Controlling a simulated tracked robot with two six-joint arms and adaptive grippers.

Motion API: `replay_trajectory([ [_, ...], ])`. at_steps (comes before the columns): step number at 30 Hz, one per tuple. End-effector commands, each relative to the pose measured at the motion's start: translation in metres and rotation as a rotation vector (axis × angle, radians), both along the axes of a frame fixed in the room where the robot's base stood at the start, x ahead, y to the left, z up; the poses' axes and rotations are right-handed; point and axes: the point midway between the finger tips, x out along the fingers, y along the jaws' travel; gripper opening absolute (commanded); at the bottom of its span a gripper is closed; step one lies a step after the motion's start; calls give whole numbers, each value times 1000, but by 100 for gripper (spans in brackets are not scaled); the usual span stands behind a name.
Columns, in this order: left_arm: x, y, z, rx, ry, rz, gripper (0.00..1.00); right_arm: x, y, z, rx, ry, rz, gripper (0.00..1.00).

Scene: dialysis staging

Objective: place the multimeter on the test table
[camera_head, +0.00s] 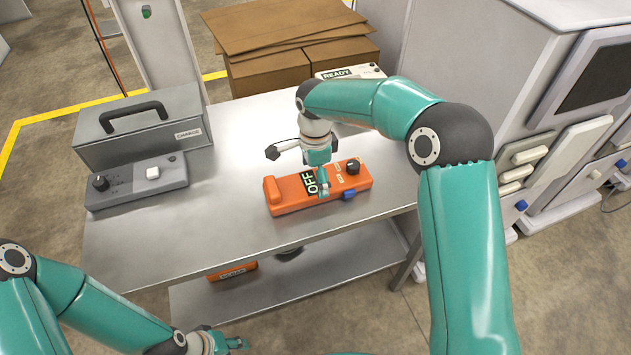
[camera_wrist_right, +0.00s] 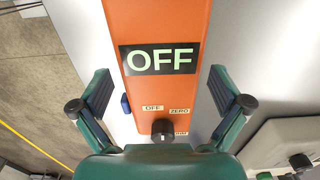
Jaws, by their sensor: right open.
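The multimeter, an orange case (camera_head: 292,193) with a black OFF display, a dark knob and a blue part on its side, lies flat on the steel table (camera_head: 240,220). My right gripper (camera_head: 328,168) is over the case, toward its knob end. In the right wrist view the orange case (camera_wrist_right: 160,22) runs between the two spread fingers of that gripper (camera_wrist_right: 160,88), with a visible gap on each side. The right gripper is open and holds nothing. My left gripper (camera_head: 228,343) is low at the bottom edge, in front of the table and away from the multimeter; its jaw opening is unclear.
A grey case with a handle (camera_head: 150,135) and a grey box with a knob (camera_head: 130,184) stand at the table's left. A READY device (camera_head: 350,72) is at the back, near cardboard boxes (camera_head: 270,70). An orange item (camera_head: 232,271) is on the lower shelf. Machines stand right.

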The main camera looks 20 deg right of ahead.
Motion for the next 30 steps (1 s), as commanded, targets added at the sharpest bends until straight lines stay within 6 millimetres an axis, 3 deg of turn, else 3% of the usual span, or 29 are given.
replay_trajectory([
  [6, 0, 0, -1, 0, 0, 0, 40, 1, 0, 47, 0, -7, 0, 100],
  [13, 0, 0, 0, 0, 0, 0, 40, 1, 1, 83, 0, -3, 0, 100],
  [18, 0, 0, 0, 0, 0, 0, 40, 0, 1, 94, 0, -1, 1, 100],
  [30, 0, 0, 0, 0, 0, 0, 40, 0, 1, 95, 0, -1, 2, 100],
])
